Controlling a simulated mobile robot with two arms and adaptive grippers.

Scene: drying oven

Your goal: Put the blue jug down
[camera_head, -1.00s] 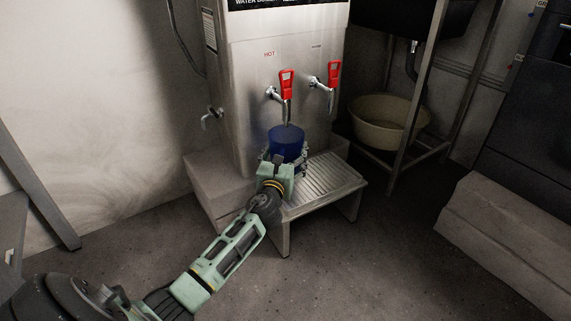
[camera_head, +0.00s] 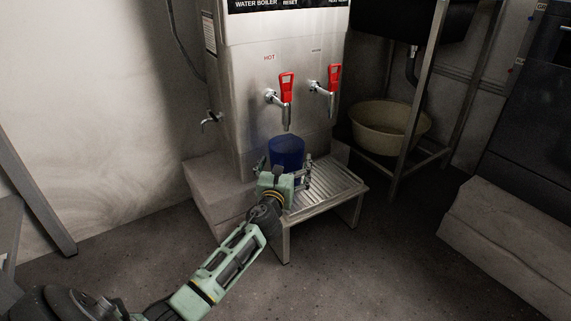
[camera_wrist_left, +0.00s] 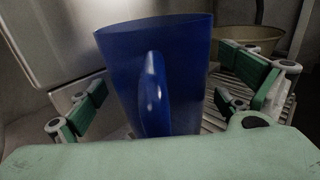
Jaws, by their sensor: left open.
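The blue jug (camera_head: 287,150) stands upright on the slatted metal stand, below the left red-handled tap of the water boiler. In the left wrist view the jug (camera_wrist_left: 180,75) faces me with its handle. My left gripper (camera_head: 288,172) is right behind the jug on the near side, with its fingers spread. In the left wrist view the left gripper (camera_wrist_left: 165,95) has one finger on each side of the jug, with gaps visible. The jug's base is hidden by the gripper. My right gripper is not in view.
The slatted stand (camera_head: 328,190) has free room right of the jug. The steel water boiler (camera_head: 240,90) rises behind, with two red-handled taps (camera_head: 286,85). A beige basin (camera_head: 388,128) sits on a rack at right. A stone block (camera_head: 510,240) lies at far right.

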